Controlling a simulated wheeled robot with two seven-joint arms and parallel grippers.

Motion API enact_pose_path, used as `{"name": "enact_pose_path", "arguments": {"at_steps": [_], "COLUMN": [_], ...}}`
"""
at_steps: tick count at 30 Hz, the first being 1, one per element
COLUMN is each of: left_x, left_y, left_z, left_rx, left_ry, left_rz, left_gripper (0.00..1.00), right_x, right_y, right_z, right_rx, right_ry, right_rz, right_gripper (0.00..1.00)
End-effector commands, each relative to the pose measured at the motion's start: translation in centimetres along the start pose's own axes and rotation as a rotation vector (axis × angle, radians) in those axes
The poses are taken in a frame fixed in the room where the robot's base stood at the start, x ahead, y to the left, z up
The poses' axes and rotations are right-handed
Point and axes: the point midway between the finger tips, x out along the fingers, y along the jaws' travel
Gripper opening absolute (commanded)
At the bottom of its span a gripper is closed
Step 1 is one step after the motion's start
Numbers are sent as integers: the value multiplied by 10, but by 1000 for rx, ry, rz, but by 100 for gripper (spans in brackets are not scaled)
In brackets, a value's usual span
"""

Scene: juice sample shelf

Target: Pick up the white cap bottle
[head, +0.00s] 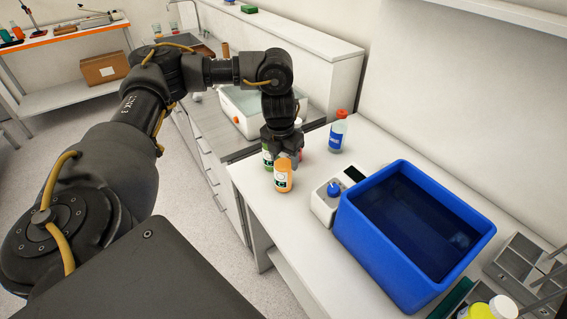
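My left gripper (284,150) points down among the bottles at the near left part of the white bench. Its fingers are largely hidden by the bottles and its own body, so I cannot tell how far they are open. An orange bottle (283,178) stands upright in front of it. A green bottle (267,156) stands just left, partly hidden. A small white top (298,122) shows behind the gripper, its body mostly hidden. Another white round cap (503,307) shows at the bottom right edge, beside a yellow one (480,311). My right gripper is not in view.
A white device with a blue knob (329,201) and a large blue bin (390,253) fill the bench to the right.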

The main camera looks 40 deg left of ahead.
Motion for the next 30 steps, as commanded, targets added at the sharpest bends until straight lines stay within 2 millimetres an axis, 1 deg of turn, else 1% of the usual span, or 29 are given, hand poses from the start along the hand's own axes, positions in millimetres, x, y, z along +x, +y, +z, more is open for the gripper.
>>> {"name": "enact_pose_path", "arguments": {"at_steps": [1,8,17,20,23,26,30], "left_x": [0,0,-2,-7,-16,-31,-67], "left_y": [0,0,0,0,0,-1,-3], "left_z": [0,0,1,2,3,6,-16], "left_rx": [0,0,0,0,0,2,6], "left_ry": [0,0,-2,-3,-5,-7,-10], "left_rz": [0,0,-1,-1,-1,0,-1], "left_gripper": [49,18,18,18,18,18,18], "right_x": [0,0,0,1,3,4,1], "right_y": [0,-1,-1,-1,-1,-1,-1], "right_z": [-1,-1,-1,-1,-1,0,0], "right_rx": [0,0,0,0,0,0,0], "right_ry": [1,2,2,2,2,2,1], "right_rz": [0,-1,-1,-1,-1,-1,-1], "right_gripper": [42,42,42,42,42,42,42]}}
